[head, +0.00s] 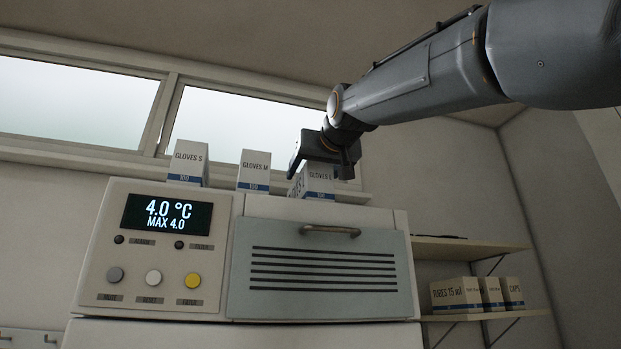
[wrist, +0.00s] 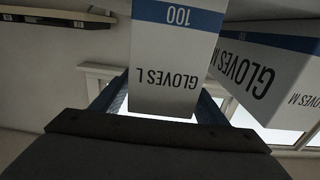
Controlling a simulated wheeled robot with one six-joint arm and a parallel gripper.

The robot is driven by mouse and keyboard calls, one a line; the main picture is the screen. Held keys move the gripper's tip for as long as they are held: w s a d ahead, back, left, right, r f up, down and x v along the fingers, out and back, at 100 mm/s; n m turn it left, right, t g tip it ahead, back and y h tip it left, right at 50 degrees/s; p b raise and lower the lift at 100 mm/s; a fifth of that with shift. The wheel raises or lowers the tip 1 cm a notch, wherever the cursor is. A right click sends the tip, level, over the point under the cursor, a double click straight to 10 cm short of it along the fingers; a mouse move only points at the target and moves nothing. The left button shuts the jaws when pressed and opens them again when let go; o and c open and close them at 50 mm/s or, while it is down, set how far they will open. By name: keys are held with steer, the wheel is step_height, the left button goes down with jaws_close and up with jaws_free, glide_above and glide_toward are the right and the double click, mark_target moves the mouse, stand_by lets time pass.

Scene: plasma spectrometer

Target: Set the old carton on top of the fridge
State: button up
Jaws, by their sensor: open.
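The fridge (head: 222,270) is a pale unit with a 4.0 °C display and a grey slotted door. The white carton marked GLOVES L (head: 318,184) stands on its top at the right. My gripper (head: 323,166) is over this carton, partly hiding it. In the wrist view the jaws are open, one finger on each side of the GLOVES L carton (wrist: 170,65); I cannot tell whether they touch it. The GLOVES M carton (head: 254,171) and GLOVES S carton (head: 188,163) stand on top further left. No carton is visibly marked as old.
In the wrist view, the GLOVES M carton (wrist: 265,75) is close beside the held-side carton. A wall shelf (head: 470,248) is right of the fridge, with a TUBES 15 ml box (head: 455,294) and smaller boxes below it. Windows (head: 240,125) are behind. The door handle (head: 330,230) sticks out in front.

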steer(key=b+v, duration=0.4)
steer(key=v, duration=0.7)
steer(key=shift+d, duration=0.15)
